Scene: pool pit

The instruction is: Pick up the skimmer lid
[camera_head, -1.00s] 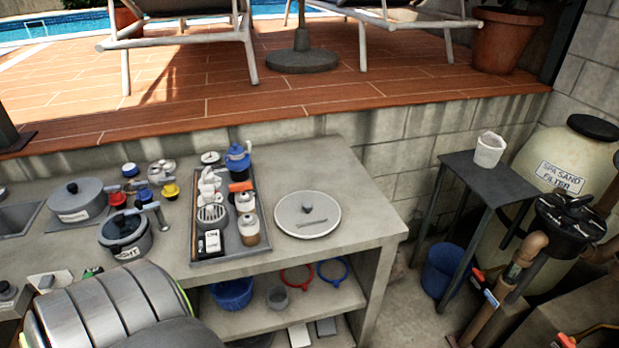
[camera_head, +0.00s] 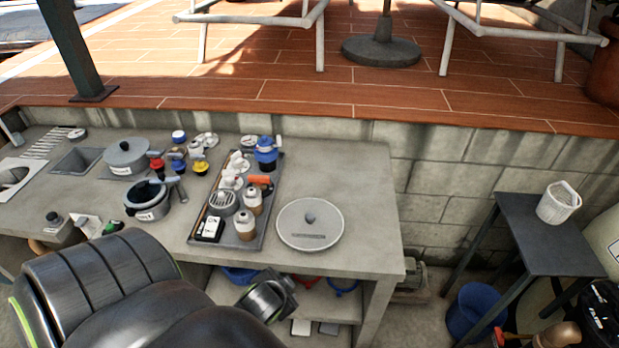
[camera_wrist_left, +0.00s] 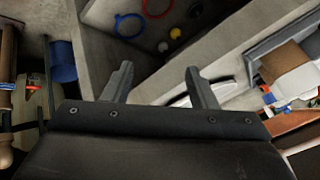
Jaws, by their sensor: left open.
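The skimmer lid (camera_head: 310,230) is a round, pale grey disc with a small dark knob in its middle. It lies flat on the right part of the grey counter in the head view. My left arm comes in at the lower left of the head view, and its wrist end is low at the counter's front, left of and below the lid. In the left wrist view my left gripper (camera_wrist_left: 160,68) is open with nothing between its fingers. A pale edge beside the right finger may be the lid, but I cannot tell. My right gripper is not in view.
A dark tray (camera_head: 250,238) with bottles and fittings stands just left of the lid. Pots (camera_head: 127,157) stand farther left. The counter (camera_head: 367,195) is clear right of the lid. A small dark table (camera_head: 520,215) holds a white basket (camera_head: 559,203) at right.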

